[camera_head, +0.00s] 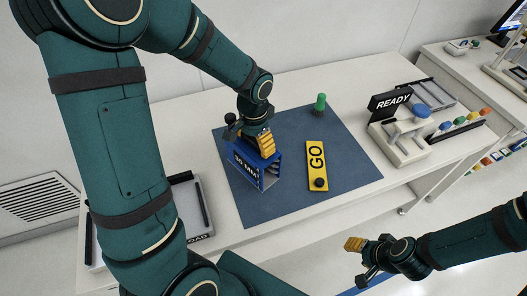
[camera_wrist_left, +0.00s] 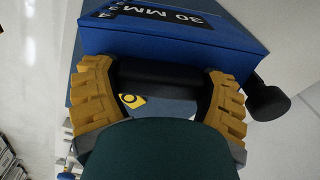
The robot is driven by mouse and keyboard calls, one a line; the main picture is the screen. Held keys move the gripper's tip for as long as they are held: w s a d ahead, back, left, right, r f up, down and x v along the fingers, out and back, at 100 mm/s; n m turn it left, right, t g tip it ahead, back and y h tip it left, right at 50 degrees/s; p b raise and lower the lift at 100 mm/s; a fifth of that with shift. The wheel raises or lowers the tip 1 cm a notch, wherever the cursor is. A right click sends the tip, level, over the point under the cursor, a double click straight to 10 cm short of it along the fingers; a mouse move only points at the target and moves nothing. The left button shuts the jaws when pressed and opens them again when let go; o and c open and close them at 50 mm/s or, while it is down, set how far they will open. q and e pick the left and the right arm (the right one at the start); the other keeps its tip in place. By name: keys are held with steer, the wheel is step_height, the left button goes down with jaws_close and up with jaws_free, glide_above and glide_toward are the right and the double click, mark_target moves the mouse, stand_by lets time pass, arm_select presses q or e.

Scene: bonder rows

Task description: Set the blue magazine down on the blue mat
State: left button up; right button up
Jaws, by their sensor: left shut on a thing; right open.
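The blue magazine (camera_head: 243,168), a box-like frame with a "30 MM" label, is at the left part of the blue mat (camera_head: 348,160) in the head view. My left gripper (camera_head: 264,140) is shut on its dark top handle. In the left wrist view the blue magazine (camera_wrist_left: 185,42) fills the top, with the yellow fingers of my left gripper (camera_wrist_left: 160,85) on either side of the dark handle bar. I cannot tell whether the magazine's underside touches the mat. My right gripper (camera_head: 362,262) is open and empty, off the table's front edge at the lower right.
A grey tray (camera_head: 190,205) is left of the mat. A white device (camera_head: 402,140) and a READY sign (camera_head: 391,103) stand to the right.

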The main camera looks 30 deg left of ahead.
arm_select(q)
step_height(320, 180, down, 5)
steer(key=shift+f, duration=0.3)
steer(key=shift+b, duration=0.3)
steer(key=shift+f, duration=0.15)
steer(key=o, duration=1.2)
steer(key=shift+c, duration=0.2)
